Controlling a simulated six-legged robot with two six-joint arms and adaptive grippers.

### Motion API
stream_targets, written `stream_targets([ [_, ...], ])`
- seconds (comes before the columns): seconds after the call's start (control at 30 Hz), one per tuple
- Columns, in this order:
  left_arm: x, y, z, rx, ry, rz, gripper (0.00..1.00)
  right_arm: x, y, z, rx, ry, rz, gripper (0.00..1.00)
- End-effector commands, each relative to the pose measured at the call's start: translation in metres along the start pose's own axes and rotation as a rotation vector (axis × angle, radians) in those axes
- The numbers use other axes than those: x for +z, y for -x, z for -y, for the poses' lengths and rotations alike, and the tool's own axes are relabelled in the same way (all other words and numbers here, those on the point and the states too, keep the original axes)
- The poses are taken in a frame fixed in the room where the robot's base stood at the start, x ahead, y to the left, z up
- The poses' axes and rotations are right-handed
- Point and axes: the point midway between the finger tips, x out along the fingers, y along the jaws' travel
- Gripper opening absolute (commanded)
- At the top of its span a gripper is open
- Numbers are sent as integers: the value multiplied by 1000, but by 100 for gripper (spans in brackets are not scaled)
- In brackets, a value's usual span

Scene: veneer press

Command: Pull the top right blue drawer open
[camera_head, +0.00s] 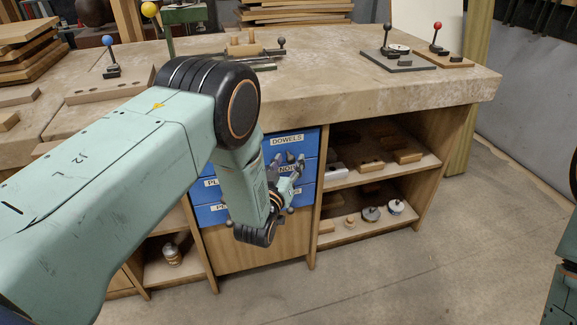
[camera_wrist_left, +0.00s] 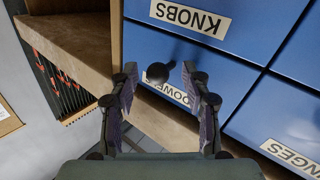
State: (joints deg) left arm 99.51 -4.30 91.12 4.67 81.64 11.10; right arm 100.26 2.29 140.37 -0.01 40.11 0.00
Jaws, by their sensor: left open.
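The top right blue drawer (camera_head: 305,148), labelled DOWELS, is in the workbench front and looks shut. Its blue front also shows in the left wrist view (camera_wrist_left: 215,72), where its label is upside down and partly hidden by a finger. Its dark round knob (camera_wrist_left: 160,74) appears between the fingertips. My left gripper (camera_head: 291,163) is open in front of the drawers; its two fingers (camera_wrist_left: 160,88) stand on either side of the knob in the picture. I cannot tell whether they touch it. My right gripper is not in view.
The KNOBS drawer (camera_wrist_left: 215,12) adjoins the DOWELS drawer. Open shelves (camera_head: 375,177) with wooden blocks and discs are to the right. The benchtop (camera_head: 340,90) overhangs above. The floor (camera_head: 400,280) in front is clear.

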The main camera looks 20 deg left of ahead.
Motion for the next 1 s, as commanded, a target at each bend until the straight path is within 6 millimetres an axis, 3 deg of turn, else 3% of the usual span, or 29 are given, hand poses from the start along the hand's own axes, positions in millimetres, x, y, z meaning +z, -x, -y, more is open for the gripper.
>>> stream_targets([
  [0.23,0,-2,-1,2,0,1,47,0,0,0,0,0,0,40],
  [0.77,0,-1,-1,1,0,1,2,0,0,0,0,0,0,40],
  [1.0,0,-1,-1,1,0,1,0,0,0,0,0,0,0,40],
])
